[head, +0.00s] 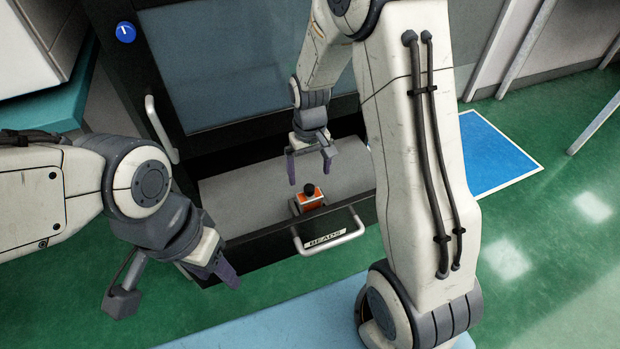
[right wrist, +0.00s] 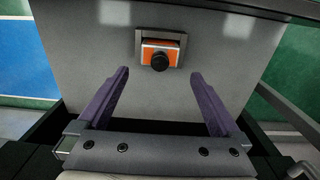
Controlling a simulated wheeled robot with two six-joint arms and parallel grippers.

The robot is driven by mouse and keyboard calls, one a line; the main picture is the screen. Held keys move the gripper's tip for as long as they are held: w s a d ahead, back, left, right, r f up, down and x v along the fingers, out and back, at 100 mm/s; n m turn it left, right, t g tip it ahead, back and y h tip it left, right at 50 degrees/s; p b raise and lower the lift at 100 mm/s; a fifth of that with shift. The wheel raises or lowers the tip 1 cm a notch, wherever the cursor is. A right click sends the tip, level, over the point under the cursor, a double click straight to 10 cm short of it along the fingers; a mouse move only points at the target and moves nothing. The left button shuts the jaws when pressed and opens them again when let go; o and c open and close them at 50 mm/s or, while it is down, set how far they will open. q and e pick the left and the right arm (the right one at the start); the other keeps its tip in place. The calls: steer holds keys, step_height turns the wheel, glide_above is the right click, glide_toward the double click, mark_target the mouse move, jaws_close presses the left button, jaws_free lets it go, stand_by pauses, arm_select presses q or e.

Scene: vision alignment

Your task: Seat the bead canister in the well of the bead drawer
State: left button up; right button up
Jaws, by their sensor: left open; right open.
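The bead canister (head: 311,200), orange with a black knob on top, stands in the open bead drawer (head: 245,205) just behind its front wall. In the right wrist view the canister (right wrist: 148,48) sits within the grey rim of the well (right wrist: 139,42). I cannot tell whether it is fully down. My right gripper (head: 310,173) is open and empty above the drawer, apart from the canister. Its purple fingers (right wrist: 160,75) show in the right wrist view, spread wider than the canister. My left gripper (head: 222,268) is empty and open, outside the drawer's front left corner.
The drawer front carries a BEADS label (head: 327,240) and a metal handle (head: 300,243). A dark cabinet with a glass pane (head: 255,60) rises behind. A blue floor panel (head: 495,155) lies at right on the green floor. My right arm covers the drawer's right end.

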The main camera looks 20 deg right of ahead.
steer(key=shift+a+r, duration=0.1)
steer(key=shift+r, duration=0.85)
steer(key=s+a+r+n, duration=0.4)
steer(key=s+a+r, duration=0.4)
steer(key=s+a, duration=0.25)
steer(key=s+a+r+n, duration=0.1)
steer(key=s, duration=0.5)
steer(key=s+a+r+n+y, duration=0.1)
steer(key=s+a+r+n, duration=0.1)
steer(key=s, duration=0.5)
steer(key=shift+a, duration=0.15)
steer(key=shift+s+r, duration=0.1)
step_height(320, 180, up, 26)
steer(key=p, duration=2.6)
